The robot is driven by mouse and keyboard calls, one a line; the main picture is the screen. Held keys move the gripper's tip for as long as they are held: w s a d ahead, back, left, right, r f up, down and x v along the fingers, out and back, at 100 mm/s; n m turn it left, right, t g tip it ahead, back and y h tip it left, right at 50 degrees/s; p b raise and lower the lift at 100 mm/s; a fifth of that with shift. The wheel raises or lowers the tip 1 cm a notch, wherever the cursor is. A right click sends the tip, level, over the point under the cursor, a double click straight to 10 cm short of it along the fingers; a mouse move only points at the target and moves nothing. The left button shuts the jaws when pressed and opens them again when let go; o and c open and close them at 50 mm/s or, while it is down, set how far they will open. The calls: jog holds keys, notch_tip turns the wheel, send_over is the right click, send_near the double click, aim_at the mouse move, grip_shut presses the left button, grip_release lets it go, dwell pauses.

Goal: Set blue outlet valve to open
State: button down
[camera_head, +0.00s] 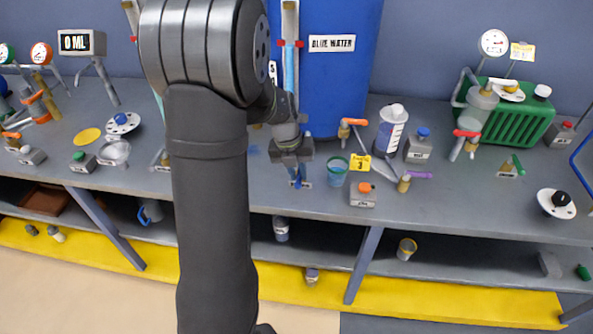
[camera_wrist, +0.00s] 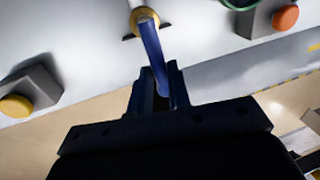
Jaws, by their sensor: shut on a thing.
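The blue outlet valve's handle (camera_wrist: 152,52) shows in the wrist view as a blue lever running from a yellowish round fitting (camera_wrist: 145,17) down between my fingers. My gripper (camera_wrist: 157,90) is shut on this blue handle. In the head view my gripper (camera_head: 297,178) is low over the bench, in front of the blue water tank (camera_head: 338,80), with a bit of blue showing at its tips. The valve body is mostly hidden behind my gripper and arm there. I cannot tell the valve's open or closed position.
My arm hides part of the bench to the left.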

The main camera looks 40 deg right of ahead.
dwell(0.3)
jog(key=c, duration=1.3)
grip_release()
jog(key=shift+c, duration=0.2)
notch_tip(320, 180, up, 7)
jog(key=w+a, duration=0.1)
jog(key=shift+r, duration=0.15)
jog(key=f, duration=0.5)
jog(key=s+d+f, duration=0.1)
jog(key=f, duration=0.1)
jog(key=shift+f, duration=0.15)
jog(key=shift+w, duration=0.1)
jog(key=shift+m, duration=0.4)
